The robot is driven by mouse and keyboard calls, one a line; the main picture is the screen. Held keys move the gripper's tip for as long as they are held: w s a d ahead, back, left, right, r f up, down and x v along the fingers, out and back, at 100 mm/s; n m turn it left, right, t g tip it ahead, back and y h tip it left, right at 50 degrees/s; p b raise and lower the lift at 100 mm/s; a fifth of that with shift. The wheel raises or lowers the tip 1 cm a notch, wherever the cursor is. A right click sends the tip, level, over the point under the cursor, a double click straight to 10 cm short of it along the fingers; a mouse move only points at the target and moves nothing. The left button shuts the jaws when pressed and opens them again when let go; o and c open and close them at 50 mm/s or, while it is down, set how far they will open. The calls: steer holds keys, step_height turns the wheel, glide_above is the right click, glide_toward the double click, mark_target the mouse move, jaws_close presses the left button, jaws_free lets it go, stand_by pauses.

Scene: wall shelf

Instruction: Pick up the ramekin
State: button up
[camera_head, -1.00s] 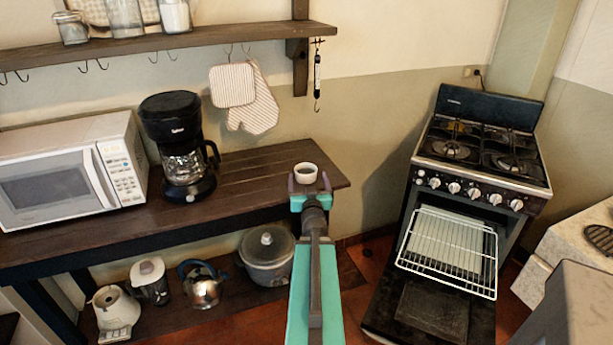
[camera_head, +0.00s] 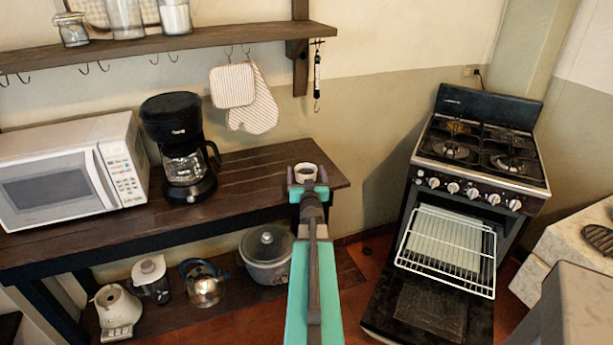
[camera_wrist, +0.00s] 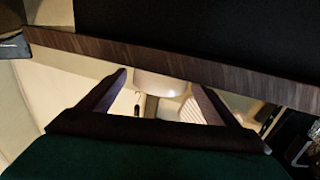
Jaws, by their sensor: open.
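The white ramekin (camera_head: 305,174) with dark contents stands near the right end of the dark wooden table (camera_head: 250,170). My gripper (camera_head: 306,177) is open at table height, with one finger to each side of the ramekin. In the wrist view, which looks upside down, the pale ramekin (camera_wrist: 162,85) meets the table's edge (camera_wrist: 120,55) and lies between the two spread fingertips. Whether either finger touches it cannot be told. My gripper hides the ramekin's lower front in the head view.
A coffee maker (camera_head: 180,147) and a white microwave (camera_head: 70,172) stand left on the table. A shelf (camera_head: 150,45) with hooks and hanging mitts (camera_head: 252,105) is above. A stove (camera_head: 480,160) with its oven door open stands right. Tabletop between coffee maker and ramekin is clear.

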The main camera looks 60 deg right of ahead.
steer(key=c, duration=1.3)
steer(key=shift+r, duration=0.25)
